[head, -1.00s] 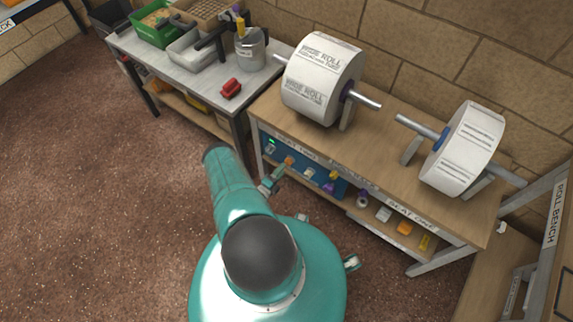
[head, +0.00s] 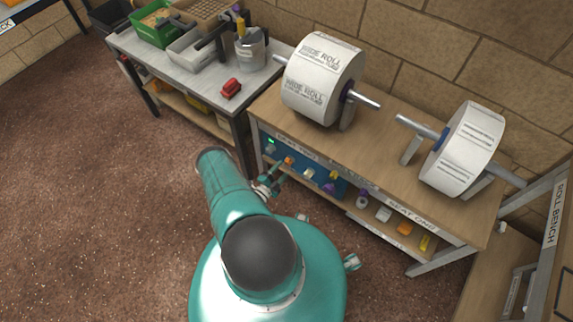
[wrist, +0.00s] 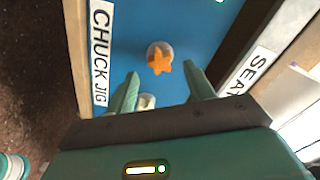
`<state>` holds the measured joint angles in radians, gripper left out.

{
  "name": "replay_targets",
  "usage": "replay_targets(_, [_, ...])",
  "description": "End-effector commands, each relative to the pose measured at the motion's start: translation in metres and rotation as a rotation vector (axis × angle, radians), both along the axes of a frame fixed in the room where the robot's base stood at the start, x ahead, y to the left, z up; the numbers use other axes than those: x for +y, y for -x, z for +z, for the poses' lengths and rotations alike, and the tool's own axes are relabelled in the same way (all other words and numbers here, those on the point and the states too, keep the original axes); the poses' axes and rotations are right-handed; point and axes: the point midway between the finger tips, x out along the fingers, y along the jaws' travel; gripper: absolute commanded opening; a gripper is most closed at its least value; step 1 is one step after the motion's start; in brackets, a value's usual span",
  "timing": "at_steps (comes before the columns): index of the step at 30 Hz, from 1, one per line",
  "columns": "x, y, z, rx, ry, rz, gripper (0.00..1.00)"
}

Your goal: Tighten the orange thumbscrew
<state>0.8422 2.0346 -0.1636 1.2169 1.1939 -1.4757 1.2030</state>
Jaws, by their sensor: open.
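The orange thumbscrew (wrist: 159,62) has a star-shaped head and stands in a pale round collar on a blue panel (wrist: 125,40) in the wrist view. In the head view it is a small orange spot (head: 289,161) on the blue panel under the bench top. My gripper (wrist: 163,86) is open. Its two fingers point toward the panel, one on each side below the thumbscrew in the wrist view, with the head just beyond their tips. They do not appear to touch it. A pale fitting (wrist: 147,101) shows between the fingers, partly hidden by my gripper.
A "CHUCK JIG" label (wrist: 100,55) and a raised wooden edge flank the panel. The bench (head: 385,165) carries two large paper rolls (head: 322,80). Several small parts lie on its lower shelf. A metal table (head: 190,75) stands left; the floor at left is clear.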

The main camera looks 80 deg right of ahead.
Motion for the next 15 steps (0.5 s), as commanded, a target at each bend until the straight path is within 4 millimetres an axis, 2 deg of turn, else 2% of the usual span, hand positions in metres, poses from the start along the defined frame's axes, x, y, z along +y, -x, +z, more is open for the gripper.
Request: replay_targets(15, [-0.022,0.010,0.000,0.000,0.000,-0.001,0.53])
